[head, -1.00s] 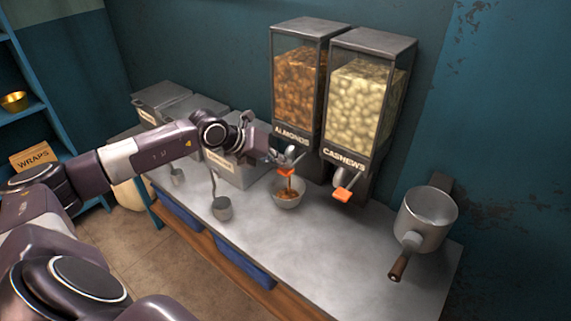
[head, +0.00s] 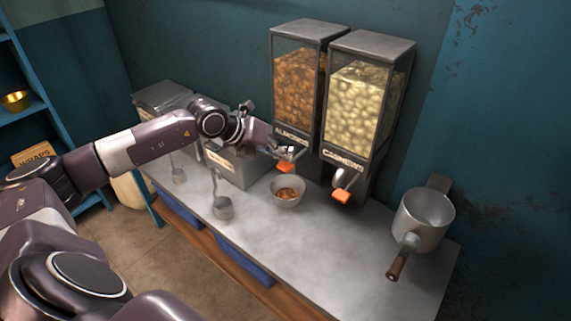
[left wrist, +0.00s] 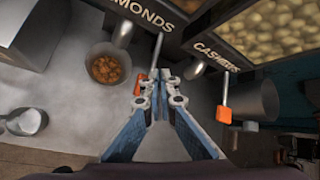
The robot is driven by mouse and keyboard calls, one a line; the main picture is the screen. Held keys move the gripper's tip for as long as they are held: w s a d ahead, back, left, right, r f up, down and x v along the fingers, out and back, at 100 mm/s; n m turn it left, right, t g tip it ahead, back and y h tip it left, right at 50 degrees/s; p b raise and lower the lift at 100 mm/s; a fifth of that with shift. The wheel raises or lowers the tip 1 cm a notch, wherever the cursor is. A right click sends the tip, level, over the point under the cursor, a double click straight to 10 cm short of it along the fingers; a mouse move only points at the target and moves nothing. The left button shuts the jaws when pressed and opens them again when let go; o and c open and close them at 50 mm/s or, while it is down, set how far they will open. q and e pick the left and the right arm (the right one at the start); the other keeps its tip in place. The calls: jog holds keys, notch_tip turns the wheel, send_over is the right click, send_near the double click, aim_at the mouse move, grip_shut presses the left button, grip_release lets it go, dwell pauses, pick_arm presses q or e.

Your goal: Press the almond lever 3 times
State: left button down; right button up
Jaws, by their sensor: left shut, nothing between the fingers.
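The almond dispenser (head: 297,85) stands at the back of the counter, with brown nuts behind its clear front. Its orange-tipped lever (head: 285,167) sticks out below the label, and the orange part also shows in the left wrist view (left wrist: 141,80). My left gripper (head: 290,152) is at the almond lever; in the left wrist view its closed fingertips (left wrist: 160,78) are just right of the orange part. I cannot tell whether they touch. A bowl (head: 289,195) with some almonds stands below the spout. My right gripper is not in view.
The cashew dispenser (head: 362,95) stands close on the right, with its own orange lever (head: 342,196). A metal pot (head: 424,220) with a wooden handle is at the right. Lidded bins (head: 240,165) and ladles (head: 223,207) are at the left. The front counter is clear.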

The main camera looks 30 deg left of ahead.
pick_arm(q)
jog(key=shift+r, duration=0.1)
jog(key=shift+r+p, duration=1.45)
jog(key=shift+r, duration=1.05)
